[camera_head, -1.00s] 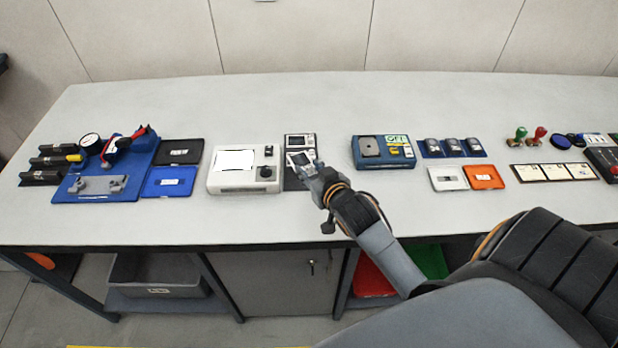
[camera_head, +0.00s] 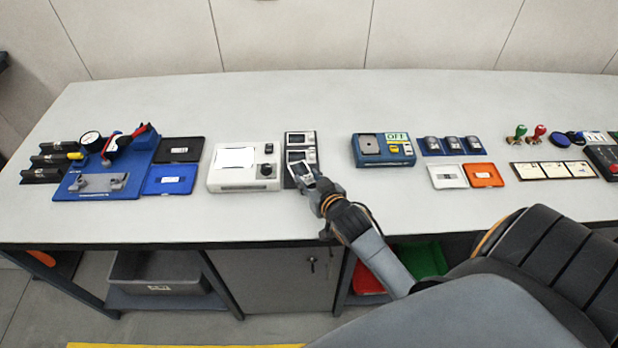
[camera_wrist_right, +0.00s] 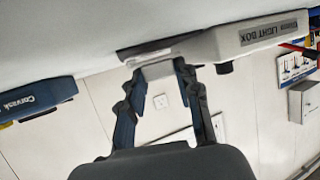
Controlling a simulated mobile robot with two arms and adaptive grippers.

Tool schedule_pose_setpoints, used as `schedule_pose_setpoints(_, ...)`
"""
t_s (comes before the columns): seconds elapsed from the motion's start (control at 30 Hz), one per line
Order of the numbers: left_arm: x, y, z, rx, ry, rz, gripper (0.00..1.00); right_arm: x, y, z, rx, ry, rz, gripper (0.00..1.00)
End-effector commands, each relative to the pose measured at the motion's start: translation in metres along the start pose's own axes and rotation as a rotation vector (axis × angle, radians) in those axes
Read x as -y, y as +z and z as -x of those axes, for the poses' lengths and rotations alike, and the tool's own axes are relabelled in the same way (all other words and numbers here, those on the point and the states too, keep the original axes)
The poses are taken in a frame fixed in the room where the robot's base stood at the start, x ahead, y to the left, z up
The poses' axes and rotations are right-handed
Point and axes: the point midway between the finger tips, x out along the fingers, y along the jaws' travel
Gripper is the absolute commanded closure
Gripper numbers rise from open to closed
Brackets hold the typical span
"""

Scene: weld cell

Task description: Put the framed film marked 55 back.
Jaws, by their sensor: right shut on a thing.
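My right gripper (camera_head: 312,183) is shut on a small white-framed film (camera_head: 302,169), held tilted at the front of a dark film board (camera_head: 288,172). In the right wrist view the pale frame (camera_wrist_right: 157,70) sits between the two fingers of my right gripper (camera_wrist_right: 157,78). Its number cannot be read. On the board, another framed film (camera_head: 300,138) lies in the back place. The place in front of it is partly covered by the held frame, so I cannot tell what lies there. The frame's contact with the board is unclear. My left gripper is out of view.
A white light box (camera_head: 219,183) stands just left of the board; its label shows in the right wrist view (camera_wrist_right: 270,32). A blue device (camera_head: 383,150) stands to the right.

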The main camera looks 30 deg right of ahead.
Motion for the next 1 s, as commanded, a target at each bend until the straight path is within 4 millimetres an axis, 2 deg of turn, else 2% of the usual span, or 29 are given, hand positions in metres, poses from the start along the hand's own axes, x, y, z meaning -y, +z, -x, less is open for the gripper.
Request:
schedule_pose_setpoints(0.07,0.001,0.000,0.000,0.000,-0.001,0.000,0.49,0.000,0.000,0.000,-0.001,0.000,0.000,0.89)
schedule_pose_setpoints(0.1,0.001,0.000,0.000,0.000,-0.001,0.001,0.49,0.000,0.001,0.000,0.000,0.000,0.000,0.65)
schedule_pose_setpoints(0.2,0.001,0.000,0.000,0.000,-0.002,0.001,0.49,0.000,0.001,0.000,0.000,0.000,0.000,0.45)
schedule_pose_setpoints(0.53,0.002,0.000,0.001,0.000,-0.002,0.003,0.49,0.000,-0.001,0.001,0.000,0.000,0.000,0.44)
schedule_pose_setpoints(0.67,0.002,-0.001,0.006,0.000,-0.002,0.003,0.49,0.000,-0.014,0.006,-0.003,-0.001,0.000,0.44)
schedule_pose_setpoints(0.73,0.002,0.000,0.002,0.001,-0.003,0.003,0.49,0.000,-0.009,0.017,0.002,-0.001,-0.001,0.44)
schedule_pose_setpoints(1.0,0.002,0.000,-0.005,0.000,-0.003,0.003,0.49,0.000,-0.009,0.077,0.002,0.000,-0.001,0.44)
